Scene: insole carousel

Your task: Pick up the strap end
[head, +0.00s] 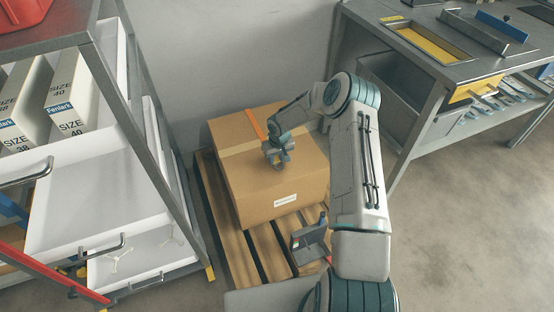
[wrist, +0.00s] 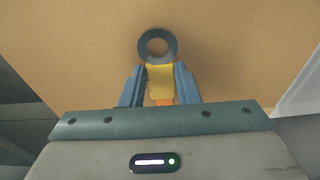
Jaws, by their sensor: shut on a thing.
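The strap end shows in the wrist view as a yellow tab (wrist: 160,78) with a dark grey ring (wrist: 144,47) beyond the fingertips and a bit of orange strap behind it. My gripper (wrist: 159,82) is shut on the yellow tab, with one blue finger on each side. In the head view, my gripper (head: 278,160) is over the top of the cardboard box (head: 235,185). An orange strap (head: 256,125) runs from the box's far edge towards my gripper. The strap end itself is hidden behind my gripper there.
The box stands on a wooden pallet (head: 237,255). A rack (head: 90,62) with white trays and shoe boxes stands left. A metal workbench (head: 440,70) stands right, with clear floor before it.

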